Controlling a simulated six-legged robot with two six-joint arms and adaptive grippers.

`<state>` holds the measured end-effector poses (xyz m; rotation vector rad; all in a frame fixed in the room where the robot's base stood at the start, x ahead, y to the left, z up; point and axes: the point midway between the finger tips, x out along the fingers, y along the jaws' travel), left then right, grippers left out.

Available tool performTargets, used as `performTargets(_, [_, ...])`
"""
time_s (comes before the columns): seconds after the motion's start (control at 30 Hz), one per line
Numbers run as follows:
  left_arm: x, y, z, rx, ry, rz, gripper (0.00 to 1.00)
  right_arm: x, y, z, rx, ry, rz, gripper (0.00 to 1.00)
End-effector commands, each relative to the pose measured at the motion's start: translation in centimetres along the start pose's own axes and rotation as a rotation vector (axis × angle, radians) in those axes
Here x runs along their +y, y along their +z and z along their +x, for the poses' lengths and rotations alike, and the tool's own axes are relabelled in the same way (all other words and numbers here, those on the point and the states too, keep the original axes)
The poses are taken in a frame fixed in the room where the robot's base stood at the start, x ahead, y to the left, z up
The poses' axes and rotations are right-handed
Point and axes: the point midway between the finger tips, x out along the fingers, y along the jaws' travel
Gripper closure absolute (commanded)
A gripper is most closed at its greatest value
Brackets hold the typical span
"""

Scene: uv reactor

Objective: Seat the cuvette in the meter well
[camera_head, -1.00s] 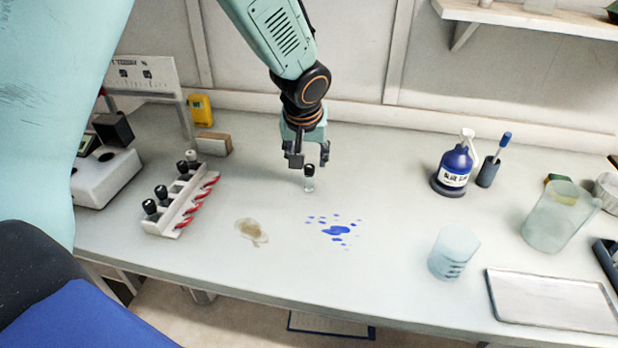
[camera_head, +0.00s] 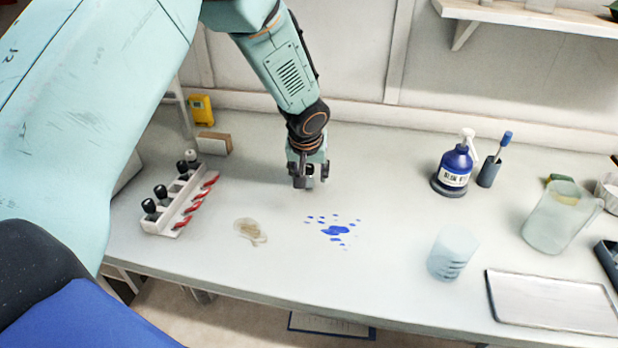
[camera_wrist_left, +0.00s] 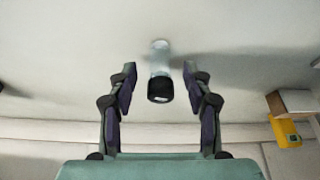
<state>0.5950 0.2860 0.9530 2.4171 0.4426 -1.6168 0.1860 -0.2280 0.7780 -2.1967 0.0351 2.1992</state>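The cuvette, a small clear vial with a black cap (camera_wrist_left: 160,91), stands on the bench in the left wrist view. My left gripper (camera_head: 311,181) is lowered over it near the middle of the bench. In the left wrist view its two fingers are open, one on each side of the cuvette, with a gap on both sides. In the head view the fingers hide most of the cuvette. I cannot make out the meter well; my left arm covers the left end of the bench. My right gripper is not in view.
A white rack (camera_head: 180,205) with black-capped vials stands left of the gripper. A brown stain (camera_head: 250,231) and blue spill (camera_head: 335,231) lie in front. A blue bottle (camera_head: 455,168), beaker (camera_head: 452,254), pitcher (camera_head: 555,218) and metal tray (camera_head: 550,301) stand at right.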

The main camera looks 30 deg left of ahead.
Motion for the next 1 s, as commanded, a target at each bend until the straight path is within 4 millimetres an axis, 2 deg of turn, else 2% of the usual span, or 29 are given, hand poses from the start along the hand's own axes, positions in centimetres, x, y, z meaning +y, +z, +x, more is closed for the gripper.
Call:
performTargets(0.07, [0.0,0.0,0.0,0.0,0.0,0.0,0.57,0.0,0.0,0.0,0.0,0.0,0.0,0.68])
performTargets(0.57, [0.0,0.0,0.0,0.0,0.0,0.0,1.0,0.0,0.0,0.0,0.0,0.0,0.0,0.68])
performTargets(0.83, [0.0,-0.1,-0.3,0.0,0.0,0.0,1.0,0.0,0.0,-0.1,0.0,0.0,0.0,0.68])
performTargets(1.0, [0.0,-1.1,-2.5,0.004,0.001,-0.001,1.0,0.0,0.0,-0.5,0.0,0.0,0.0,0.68])
